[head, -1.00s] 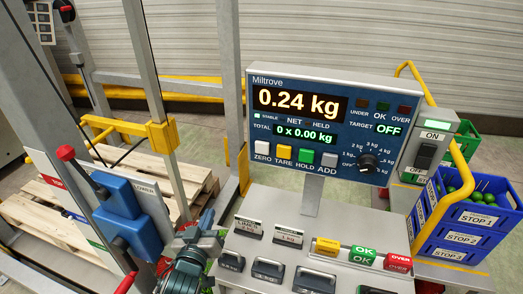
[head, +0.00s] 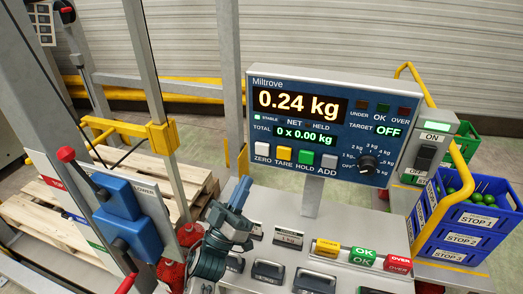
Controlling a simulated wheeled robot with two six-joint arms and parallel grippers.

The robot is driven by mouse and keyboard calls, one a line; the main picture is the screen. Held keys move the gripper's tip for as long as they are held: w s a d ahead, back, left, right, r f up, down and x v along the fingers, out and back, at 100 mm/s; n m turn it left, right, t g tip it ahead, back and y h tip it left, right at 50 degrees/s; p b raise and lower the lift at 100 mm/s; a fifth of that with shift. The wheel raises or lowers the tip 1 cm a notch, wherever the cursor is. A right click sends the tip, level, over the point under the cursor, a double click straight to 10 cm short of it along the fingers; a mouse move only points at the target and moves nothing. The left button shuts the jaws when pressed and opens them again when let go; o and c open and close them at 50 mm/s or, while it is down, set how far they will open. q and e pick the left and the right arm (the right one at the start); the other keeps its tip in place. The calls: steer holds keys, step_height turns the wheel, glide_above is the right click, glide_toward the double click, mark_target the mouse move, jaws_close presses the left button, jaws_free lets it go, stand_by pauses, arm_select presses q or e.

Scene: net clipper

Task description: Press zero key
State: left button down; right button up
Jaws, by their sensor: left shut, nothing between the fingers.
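The white ZERO key (head: 262,149) is at the left end of the key row under the scale panel (head: 330,125). The yellow TARE, green HOLD and grey ADD keys stand to its right. The display reads 0.24 kg, with the STABLE lamp lit. My left gripper (head: 241,190) is shut and empty. Its tips point up, below and a little left of the ZERO key, apart from it. My right gripper is not in view.
Several weights with dark handles (head: 268,273) stand on the grey bench (head: 300,219) below the panel. Yellow and green OK stamps and a red OVER block (head: 398,264) are at the right. A blue crate (head: 452,226) stands further right. A blue lever box (head: 127,215) is at the left.

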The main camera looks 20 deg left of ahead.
mark_target(262, 149)
arm_select(q)
steer(key=shift+w, duration=0.1)
steer(key=w+b, duration=0.2)
steer(key=w, duration=0.6)
steer(key=shift+w+d, duration=0.15)
steer(key=shift+w, duration=0.2)
stand_by(1.2)
stand_by(0.6)
steer(key=shift+w, duration=0.4)
